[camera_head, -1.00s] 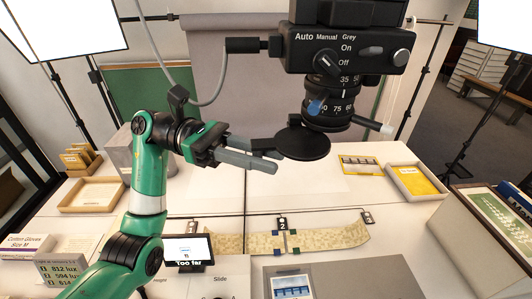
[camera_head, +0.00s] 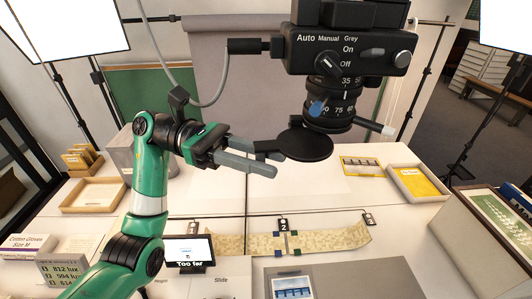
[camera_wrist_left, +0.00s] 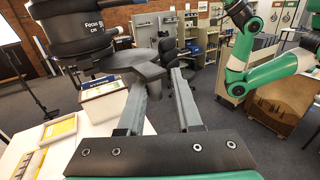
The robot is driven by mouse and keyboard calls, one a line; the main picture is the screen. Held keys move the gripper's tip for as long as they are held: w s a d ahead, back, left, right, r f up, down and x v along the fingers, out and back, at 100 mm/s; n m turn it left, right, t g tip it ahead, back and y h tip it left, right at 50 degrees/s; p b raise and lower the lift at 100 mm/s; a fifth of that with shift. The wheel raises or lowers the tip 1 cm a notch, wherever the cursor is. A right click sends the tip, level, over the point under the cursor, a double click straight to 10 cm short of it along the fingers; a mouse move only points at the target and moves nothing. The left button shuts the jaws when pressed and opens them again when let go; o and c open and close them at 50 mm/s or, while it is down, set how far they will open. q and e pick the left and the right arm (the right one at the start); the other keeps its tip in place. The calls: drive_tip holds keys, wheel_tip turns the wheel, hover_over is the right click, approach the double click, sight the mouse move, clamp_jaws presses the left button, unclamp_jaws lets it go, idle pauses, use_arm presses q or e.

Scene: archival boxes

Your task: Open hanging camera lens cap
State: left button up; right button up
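A camera (camera_head: 348,55) hangs at the top centre of the head view, its lens (camera_head: 332,103) pointing down. The lens cap (camera_head: 305,146) is a flat black disc at the lens's lower end, with a short tab (camera_head: 266,146) towards the left. My left gripper (camera_head: 272,160) is open beside the tab. In the left wrist view the cap (camera_wrist_left: 132,63) lies just beyond my open fingertips (camera_wrist_left: 158,82), with its tab near the gap between them; contact is unclear. My right gripper is out of view.
The table below holds a display reading "Too far" (camera_head: 188,252), a film strip (camera_head: 340,238), a wooden tray (camera_head: 93,195) and a yellow-lined box (camera_head: 418,182). A cable and side rod (camera_head: 246,46) extend left from the camera. My right arm (camera_wrist_left: 240,75) shows in the wrist view.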

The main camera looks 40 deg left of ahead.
use_arm(q)
drive_tip(key=o, duration=0.3)
drive_tip(key=shift+s+f, duration=0.15)
drive_tip(key=shift+s, duration=0.35)
drive_tip(key=shift+o, duration=0.2)
drive_tip(key=shift+w, duration=0.1)
drive_tip(key=shift+w, duration=0.1)
